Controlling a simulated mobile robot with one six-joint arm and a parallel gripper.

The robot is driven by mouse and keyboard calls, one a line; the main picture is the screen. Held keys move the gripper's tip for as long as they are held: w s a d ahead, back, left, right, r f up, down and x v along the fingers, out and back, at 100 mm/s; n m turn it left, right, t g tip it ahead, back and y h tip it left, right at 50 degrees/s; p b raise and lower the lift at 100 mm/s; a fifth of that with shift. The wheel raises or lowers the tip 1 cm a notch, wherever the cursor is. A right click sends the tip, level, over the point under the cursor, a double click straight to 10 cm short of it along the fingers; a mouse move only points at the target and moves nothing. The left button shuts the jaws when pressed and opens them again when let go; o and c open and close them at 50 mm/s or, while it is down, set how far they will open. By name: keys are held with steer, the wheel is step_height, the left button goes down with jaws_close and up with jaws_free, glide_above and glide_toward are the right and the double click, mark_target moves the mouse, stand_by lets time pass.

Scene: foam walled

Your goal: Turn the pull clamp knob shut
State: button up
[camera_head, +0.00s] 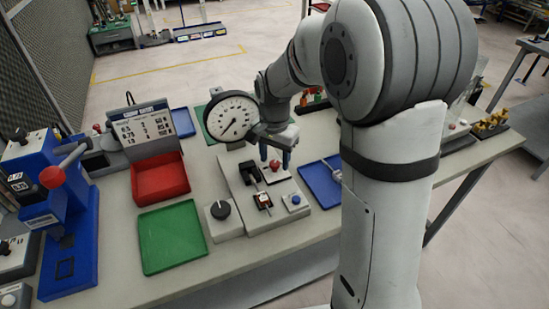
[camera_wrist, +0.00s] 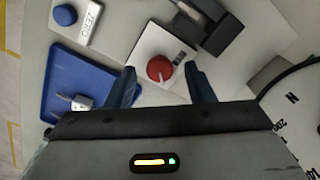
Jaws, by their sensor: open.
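A red round knob (camera_wrist: 160,69) with a pale pointer mark sits on a white square plate (camera_wrist: 146,50) with small dark print, which I cannot read. My gripper (camera_wrist: 160,76) is open, with one blue finger on each side of the red knob and gaps between. I cannot tell how far the fingers are above the plate. In the head view the red knob (camera_head: 275,165) shows just below my gripper's blue fingers (camera_head: 275,157). The pull clamp label is not readable, so I cannot confirm the knob's name.
Dark clamp blocks (camera_wrist: 205,22) stand close beyond the knob. A blue tray (camera_wrist: 75,82) holds a small pale part; a ZERO button box (camera_wrist: 78,20) is nearby. A dial gauge (camera_head: 232,117) sits by my wrist. A black knob (camera_head: 220,209) and green tray (camera_head: 172,237) lie left.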

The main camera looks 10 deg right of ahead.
mark_target(275, 163)
step_height(275, 163, up, 7)
steer(key=shift+r, duration=0.1)
steer(key=shift+s, duration=0.1)
stand_by(0.5)
steer(key=s+d+n+t, duration=0.1)
steer(key=s+d+n, duration=0.2)
steer(key=s, duration=0.7)
steer(key=s+d+n+t, duration=0.1)
steer(key=s+d+n, duration=0.3)
steer(key=s, duration=0.5)
steer(key=shift+s+t, duration=0.3)
steer(key=shift+s, duration=0.1)
